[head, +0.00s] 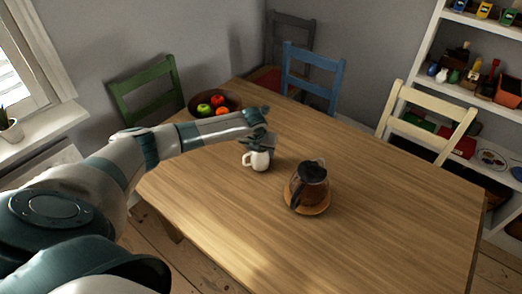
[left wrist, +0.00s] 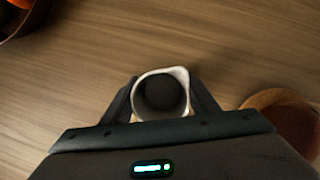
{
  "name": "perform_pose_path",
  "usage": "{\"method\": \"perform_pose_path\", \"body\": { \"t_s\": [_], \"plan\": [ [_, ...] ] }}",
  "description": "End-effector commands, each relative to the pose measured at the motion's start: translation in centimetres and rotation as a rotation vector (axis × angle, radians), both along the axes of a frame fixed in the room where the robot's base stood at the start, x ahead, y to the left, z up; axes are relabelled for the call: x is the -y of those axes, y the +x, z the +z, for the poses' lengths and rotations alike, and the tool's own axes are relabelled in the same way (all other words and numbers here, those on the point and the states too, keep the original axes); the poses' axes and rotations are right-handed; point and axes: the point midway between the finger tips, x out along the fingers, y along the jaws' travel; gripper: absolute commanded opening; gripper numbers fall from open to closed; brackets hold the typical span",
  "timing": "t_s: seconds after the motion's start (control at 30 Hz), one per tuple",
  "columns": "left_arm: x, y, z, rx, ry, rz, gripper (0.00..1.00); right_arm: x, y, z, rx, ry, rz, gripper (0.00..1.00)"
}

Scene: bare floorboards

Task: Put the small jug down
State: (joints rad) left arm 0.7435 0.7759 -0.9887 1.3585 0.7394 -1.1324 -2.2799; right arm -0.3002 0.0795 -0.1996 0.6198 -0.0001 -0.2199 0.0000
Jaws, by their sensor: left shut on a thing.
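A small white jug (head: 257,161) is at the middle-left of the wooden table (head: 390,205), with its handle toward the left. My left gripper (head: 262,146) is above and around it, shut on the jug. In the left wrist view the jug (left wrist: 161,94) is seen from above, its rim round with a pouring lip at the upper right, between the two dark fingers (left wrist: 161,100). The inside looks dark. The jug looks upright; whether its base touches the table I cannot tell. My right gripper is not in view.
A fruit bowl (head: 233,100) is at the far left. Chairs surround the table. The table's right side and front are clear.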

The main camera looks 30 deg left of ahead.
Motion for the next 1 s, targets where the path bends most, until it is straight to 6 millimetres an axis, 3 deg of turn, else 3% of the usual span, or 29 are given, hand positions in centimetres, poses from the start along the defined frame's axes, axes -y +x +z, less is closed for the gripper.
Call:
{"method": "perform_pose_path", "body": {
  "t_s": [0.27, 0.3, 0.37, 0.8, 1.0],
  "plan": [
    [0.0, 0.1, -0.2, 0.001, 0.0, 0.0, 0.25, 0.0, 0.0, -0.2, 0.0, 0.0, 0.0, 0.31],
    [0.0, 0.0, -0.2, 0.001, 0.0, 0.0, 0.64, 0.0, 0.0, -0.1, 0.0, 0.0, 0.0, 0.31],
    [0.0, 0.0, -0.2, 0.001, 0.0, 0.0, 0.73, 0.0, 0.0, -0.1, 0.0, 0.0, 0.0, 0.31],
    [0.0, 0.0, 0.3, 0.001, 0.0, 0.0, 0.73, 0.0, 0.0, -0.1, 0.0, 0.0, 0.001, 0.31],
    [0.2, -0.5, 1.8, 0.003, 0.0, -0.001, 0.73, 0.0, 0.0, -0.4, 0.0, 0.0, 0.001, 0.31]
  ]
}}
